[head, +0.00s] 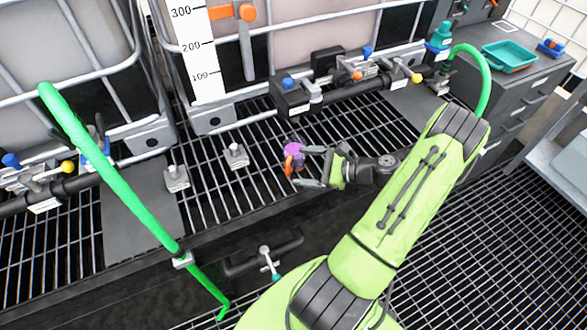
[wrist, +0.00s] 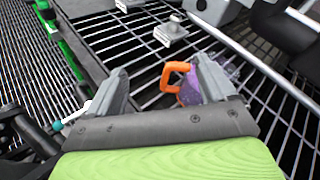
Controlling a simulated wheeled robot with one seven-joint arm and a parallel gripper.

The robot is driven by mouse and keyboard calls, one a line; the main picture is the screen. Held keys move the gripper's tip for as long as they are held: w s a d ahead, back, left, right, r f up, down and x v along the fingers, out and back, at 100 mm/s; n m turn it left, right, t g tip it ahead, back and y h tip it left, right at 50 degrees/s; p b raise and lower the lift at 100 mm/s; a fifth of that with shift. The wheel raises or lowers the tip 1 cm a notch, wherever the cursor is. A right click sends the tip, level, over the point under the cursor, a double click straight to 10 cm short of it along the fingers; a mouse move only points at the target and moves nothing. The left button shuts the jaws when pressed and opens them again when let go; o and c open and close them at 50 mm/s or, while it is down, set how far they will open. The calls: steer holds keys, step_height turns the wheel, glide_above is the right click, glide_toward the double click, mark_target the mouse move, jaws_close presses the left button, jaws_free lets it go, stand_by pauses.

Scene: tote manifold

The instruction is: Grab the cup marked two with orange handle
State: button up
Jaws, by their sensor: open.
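A purple cup (head: 292,148) with an orange handle (head: 291,161) is at the dark grating, just beyond my fingertips. In the wrist view the orange handle (wrist: 172,76) lies between the fingers, close to the right one. The purple, partly see-through cup body (wrist: 190,92) is partly hidden behind that right finger. No number can be read on it. My gripper (head: 303,167) is open with nothing held. It also shows in the wrist view (wrist: 160,80). I cannot tell whether a finger touches the cup.
Small metal blocks (head: 236,155) stand on the grating left of the cup. A dark pipe with valves (head: 350,90) runs behind it. A green hose (head: 115,175) crosses the left side. Grey drawers (head: 520,85) carry a teal tray (head: 509,55) at right.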

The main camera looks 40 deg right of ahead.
steer(key=s+d+f+m+t+h+b, duration=0.2)
steer(key=s+d+f+m+t+h, duration=0.3)
steer(key=m, duration=0.3)
steer(key=b, duration=0.3)
glide_toward(287, 147)
steer(key=w, duration=0.8)
steer(key=shift+w+a+f, duration=0.2)
steer(key=shift+a, duration=0.2)
steer(key=c, duration=1)
step_height(287, 147, up, 8)
steer(key=p, duration=0.4)
steer(key=shift+c, duration=0.2)
steer(key=s+a+p, duration=0.1)
steer(key=s+a, duration=0.2)
steer(key=s, duration=0.6)
steer(key=s+a+p, duration=0.1)
steer(key=s+a, duration=0.1)
steer(key=s, duration=0.8)
steer(key=shift+s+a+f, duration=0.2)
steer(key=shift+a+f, duration=0.15)
steer(key=shift+f, duration=0.1)
